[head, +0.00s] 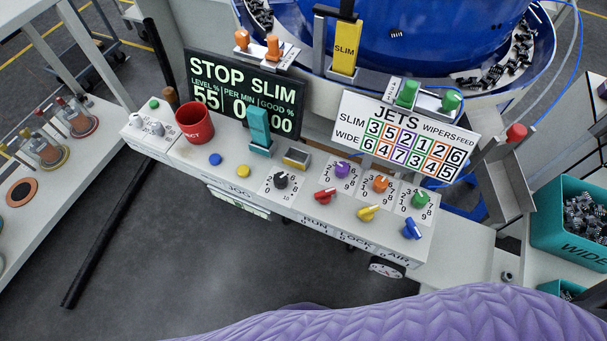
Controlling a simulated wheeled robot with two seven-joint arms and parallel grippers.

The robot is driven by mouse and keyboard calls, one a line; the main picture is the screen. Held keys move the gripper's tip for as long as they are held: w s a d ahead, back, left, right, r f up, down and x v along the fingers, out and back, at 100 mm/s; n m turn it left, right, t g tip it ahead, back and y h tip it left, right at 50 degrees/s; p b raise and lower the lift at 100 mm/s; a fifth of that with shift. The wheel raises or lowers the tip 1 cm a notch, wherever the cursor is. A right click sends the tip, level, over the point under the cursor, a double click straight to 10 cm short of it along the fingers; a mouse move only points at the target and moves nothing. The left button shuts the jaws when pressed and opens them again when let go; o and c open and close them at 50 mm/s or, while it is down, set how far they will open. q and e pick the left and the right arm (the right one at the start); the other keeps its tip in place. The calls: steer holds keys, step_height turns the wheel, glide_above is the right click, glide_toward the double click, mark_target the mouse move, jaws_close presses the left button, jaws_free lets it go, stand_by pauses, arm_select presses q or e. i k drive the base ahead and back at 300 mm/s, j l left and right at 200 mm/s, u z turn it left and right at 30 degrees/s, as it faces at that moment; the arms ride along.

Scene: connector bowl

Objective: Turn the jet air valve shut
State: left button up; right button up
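A blue lever valve (411,229) stands at the right front corner of the white control panel (215,175), above the front label AIR. Its handle lies aslant to the panel edge. I cannot tell from this view whether it is open or shut. A red lever (325,196) sits above the label RUN and a yellow lever (368,212) above LOCK, both to its left. A round gauge (387,268) hangs under the panel near AIR. Neither of my grippers is in view.
Purple, orange and green numbered dials (380,183) stand close behind the levers. A JETS number board (405,137) and a STOP SLIM screen (245,97) rise behind. A red cup (194,123) stands at the left. A teal bin (572,225) is at the right.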

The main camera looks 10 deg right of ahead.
mark_target(411, 231)
steer(key=z, duration=1.5)
